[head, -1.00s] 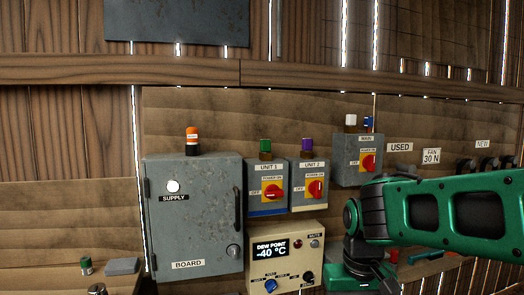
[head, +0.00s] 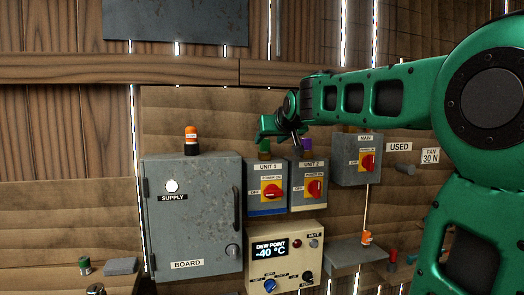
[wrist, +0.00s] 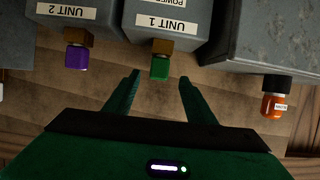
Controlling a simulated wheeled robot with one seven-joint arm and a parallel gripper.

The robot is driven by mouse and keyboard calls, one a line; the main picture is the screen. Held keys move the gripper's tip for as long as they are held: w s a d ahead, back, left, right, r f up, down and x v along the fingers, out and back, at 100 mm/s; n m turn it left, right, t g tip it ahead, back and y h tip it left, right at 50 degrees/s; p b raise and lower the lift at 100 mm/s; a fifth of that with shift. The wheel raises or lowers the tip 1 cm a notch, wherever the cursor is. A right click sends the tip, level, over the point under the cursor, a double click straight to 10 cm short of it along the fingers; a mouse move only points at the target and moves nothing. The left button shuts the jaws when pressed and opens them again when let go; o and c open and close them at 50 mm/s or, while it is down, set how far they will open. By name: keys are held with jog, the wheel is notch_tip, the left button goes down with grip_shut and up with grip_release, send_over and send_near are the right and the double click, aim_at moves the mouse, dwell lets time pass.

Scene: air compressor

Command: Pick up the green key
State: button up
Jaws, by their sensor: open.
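The green key (wrist: 160,68) stands in a brass-coloured lock on top of the grey UNIT 1 switch box (wrist: 167,18). In the head view this UNIT 1 box (head: 266,187) hangs in the middle of the wall, and my gripper (head: 268,132) is just above it, largely covering the key. In the wrist view my gripper (wrist: 160,82) is open, with one finger on each side of the key. The key's free end lies between the fingertips in the picture, apart from both. I cannot tell whether the fingers are at its exact depth.
A purple key (wrist: 76,57) sits on the UNIT 2 box (wrist: 68,12) beside it. The MAIN box (head: 356,160) is farther right. Free space around the key is narrow, with wooden wall behind.

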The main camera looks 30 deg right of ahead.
aim_at(265, 142)
jog(key=shift+x, duration=3.75)
jog(key=shift+c, duration=0.3)
jog(key=c, duration=1.1)
